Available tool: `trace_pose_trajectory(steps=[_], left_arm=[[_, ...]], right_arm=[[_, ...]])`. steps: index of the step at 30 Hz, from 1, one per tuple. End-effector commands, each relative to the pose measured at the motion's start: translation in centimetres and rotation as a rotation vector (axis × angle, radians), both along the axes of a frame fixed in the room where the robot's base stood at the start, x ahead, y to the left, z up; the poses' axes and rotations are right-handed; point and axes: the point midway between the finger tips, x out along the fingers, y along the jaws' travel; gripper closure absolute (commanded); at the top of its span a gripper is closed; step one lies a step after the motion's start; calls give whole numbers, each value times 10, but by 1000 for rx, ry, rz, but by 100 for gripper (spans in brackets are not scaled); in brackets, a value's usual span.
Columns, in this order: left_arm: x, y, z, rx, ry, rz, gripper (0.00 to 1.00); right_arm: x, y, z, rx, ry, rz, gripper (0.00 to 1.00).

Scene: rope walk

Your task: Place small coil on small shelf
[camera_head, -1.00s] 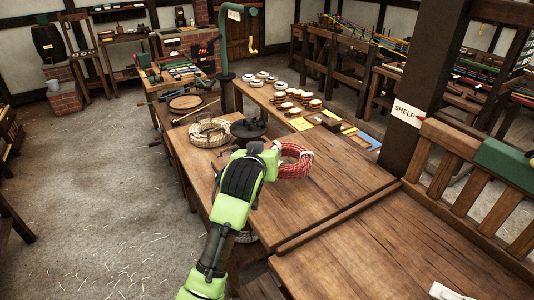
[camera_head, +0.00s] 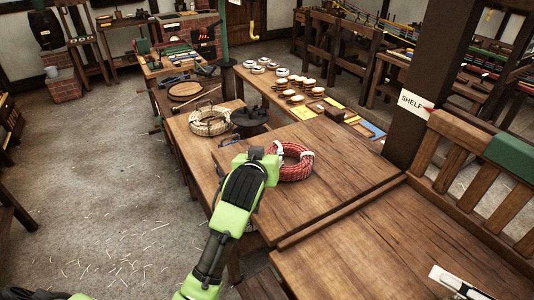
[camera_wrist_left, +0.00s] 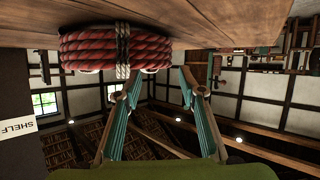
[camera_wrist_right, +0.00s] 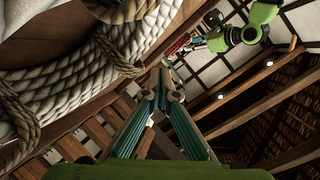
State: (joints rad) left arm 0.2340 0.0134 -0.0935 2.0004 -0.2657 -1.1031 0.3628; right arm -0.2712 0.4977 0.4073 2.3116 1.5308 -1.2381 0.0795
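The small coil appears to be the red rope coil (camera_head: 292,162), bound with pale ties. It lies on the wooden table board (camera_head: 330,185) and also shows in the left wrist view (camera_wrist_left: 90,50). My left gripper (camera_head: 273,158) is at the coil's left side; in the left wrist view its fingers (camera_wrist_left: 162,78) are spread, close to the coil's edge, with nothing clamped between them. A SHELF sign (camera_head: 413,103) hangs on the dark post; which surface is the small shelf I cannot tell. My right gripper (camera_wrist_right: 164,85) is shut and empty, beside a large white rope coil (camera_wrist_right: 70,85).
A pale coil (camera_head: 209,121) and a dark round stand (camera_head: 248,118) are behind the red coil. A slatted wooden rack (camera_head: 470,180) stands at right.

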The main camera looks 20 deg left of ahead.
Motion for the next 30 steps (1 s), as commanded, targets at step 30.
trace_pose_trajectory(steps=[30], left_arm=[[-109,-20,48,-1,-1,0,63]], right_arm=[[0,0,0,0,0,0,100]])
